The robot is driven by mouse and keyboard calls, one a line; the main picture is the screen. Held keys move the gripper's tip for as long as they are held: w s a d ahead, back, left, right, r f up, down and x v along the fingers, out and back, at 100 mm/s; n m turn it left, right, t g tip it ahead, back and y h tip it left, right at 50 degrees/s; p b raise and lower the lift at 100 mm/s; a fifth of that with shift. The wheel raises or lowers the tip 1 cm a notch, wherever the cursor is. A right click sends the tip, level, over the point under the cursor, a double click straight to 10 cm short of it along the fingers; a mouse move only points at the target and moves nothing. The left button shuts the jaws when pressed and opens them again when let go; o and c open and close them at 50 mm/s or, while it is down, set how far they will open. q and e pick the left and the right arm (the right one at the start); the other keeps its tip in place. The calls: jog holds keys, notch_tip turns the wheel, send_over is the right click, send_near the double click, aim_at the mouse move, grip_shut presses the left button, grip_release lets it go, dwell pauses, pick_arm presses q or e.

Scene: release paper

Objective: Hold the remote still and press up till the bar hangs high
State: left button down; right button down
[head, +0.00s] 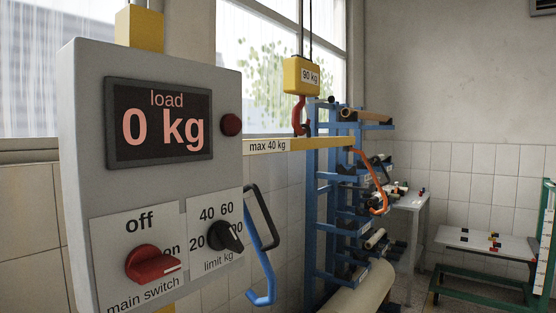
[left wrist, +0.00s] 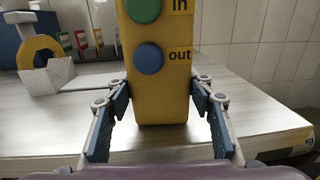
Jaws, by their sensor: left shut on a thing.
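In the left wrist view a yellow remote (left wrist: 160,95) stands upright, with a green button (left wrist: 143,9) marked "in" and a blue button (left wrist: 149,58) marked "out". Its top is cut off and no "up" button shows. My left gripper (left wrist: 162,98) is shut on the remote's lower part, one finger on each side. In the head view a yellow bar (head: 325,143) marked "max 40 kg" runs nearly level, with an orange hook (head: 372,180) at its right end. A yellow block (head: 303,76) marked "90 kg" carries a red hook (head: 299,115) by the bar. My right gripper is not in view.
A grey control box (head: 80,150) reads "load 0 kg", with a red main switch (head: 153,263) and a black limit knob (head: 226,236). A blue hook (head: 263,275) hangs beside it. A blue rack (head: 312,200) holds rolls. The remote is over a pale table (left wrist: 60,140).

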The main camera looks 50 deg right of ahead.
pick_arm(q)
jog(key=c, duration=0.9)
grip_release()
jog(key=shift+o, duration=0.2)
jog(key=shift+f, duration=0.1)
jog(key=shift+s, duration=0.4)
jog(key=s+a, duration=0.1)
jog(key=s, duration=1)
